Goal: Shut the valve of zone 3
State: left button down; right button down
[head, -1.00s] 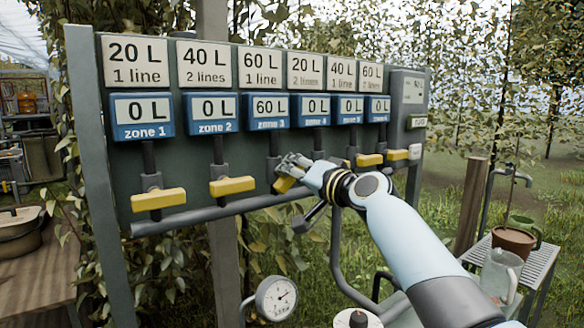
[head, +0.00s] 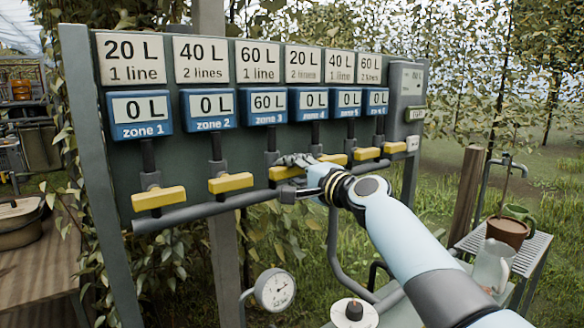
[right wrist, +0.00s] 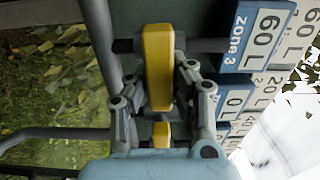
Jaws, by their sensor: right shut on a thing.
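The zone 3 valve has a yellow handle (head: 277,174) below the blue zone 3 counter (head: 263,106), which reads 60 L. The handle lies crosswise to its pipe, in line with the other handles. My right gripper (head: 291,177) is shut on this handle and hides part of it. In the right wrist view the handle (right wrist: 158,60) sits between the fingers of my right gripper (right wrist: 160,87), and the zone 3 counter (right wrist: 254,37) shows beside it. My left gripper is not in view.
The zone 2 handle (head: 231,182) and zone 1 handle (head: 158,197) stand to the left, both crosswise. More yellow handles (head: 367,154) are close on the right. A pressure gauge (head: 275,290) hangs below the board. A slatted stand (head: 530,250) holds a pot and a jug.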

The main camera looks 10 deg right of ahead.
jog(key=shift+f, duration=0.1)
dwell(0.5)
jog(key=c, duration=1.1)
grip_release()
jog(key=shift+s+d, duration=0.1)
jog(key=v, duration=1.2)
